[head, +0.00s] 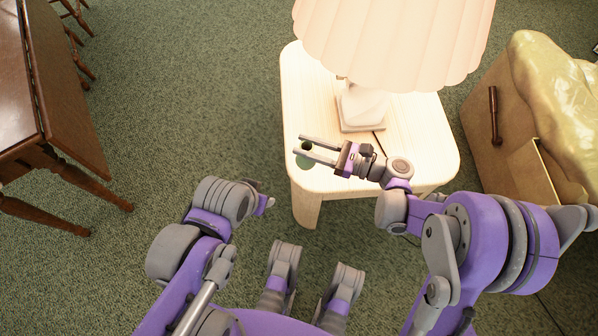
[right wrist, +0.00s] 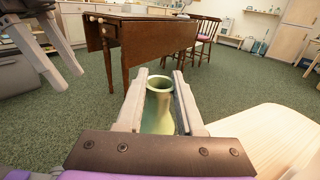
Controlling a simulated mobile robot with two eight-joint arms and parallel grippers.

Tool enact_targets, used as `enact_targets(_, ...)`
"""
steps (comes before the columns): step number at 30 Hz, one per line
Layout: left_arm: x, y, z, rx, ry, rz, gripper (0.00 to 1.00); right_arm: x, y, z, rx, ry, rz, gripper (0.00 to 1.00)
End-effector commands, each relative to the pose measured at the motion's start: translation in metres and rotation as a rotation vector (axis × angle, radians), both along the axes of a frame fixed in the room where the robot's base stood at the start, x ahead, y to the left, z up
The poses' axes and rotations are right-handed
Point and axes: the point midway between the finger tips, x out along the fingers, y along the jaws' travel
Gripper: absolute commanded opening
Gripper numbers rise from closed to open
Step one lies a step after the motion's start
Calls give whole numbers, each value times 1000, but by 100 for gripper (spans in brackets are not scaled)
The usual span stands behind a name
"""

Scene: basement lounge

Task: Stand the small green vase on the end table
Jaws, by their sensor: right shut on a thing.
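The small green vase (head: 306,161) is upright between the fingers of my right gripper (head: 300,145). In the right wrist view the vase (right wrist: 158,112) shows its round open mouth, with a finger on each side. The pale wooden end table (head: 425,160) is below and around the gripper in the head view. The vase appears over its front left corner there; I cannot tell whether its base touches the top. The end table (right wrist: 270,140) is right of the vase in the wrist view. My left gripper (head: 265,203) is low, left of the table, and its jaws are unclear.
A lamp with a pleated shade (head: 395,40) and pale base (head: 362,106) stands on the end table behind my right gripper. A dark wooden table (head: 60,95) is at left. Carpet between is clear.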

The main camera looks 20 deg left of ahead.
Motion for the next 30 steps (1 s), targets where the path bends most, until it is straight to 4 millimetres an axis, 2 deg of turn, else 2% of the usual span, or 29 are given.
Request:
enact_targets(6,2,0,-16,0,5,0,50,1,0,-43,0,1,-1,0)
enact_targets(14,3,0,-23,0,7,0,50,0,0,-66,0,0,-1,0)
enact_targets(20,4,0,-32,0,9,0,50,0,0,-93,0,0,-1,0)
enact_targets(30,5,0,-33,0,9,0,50,0,0,-97,0,0,-1,0)
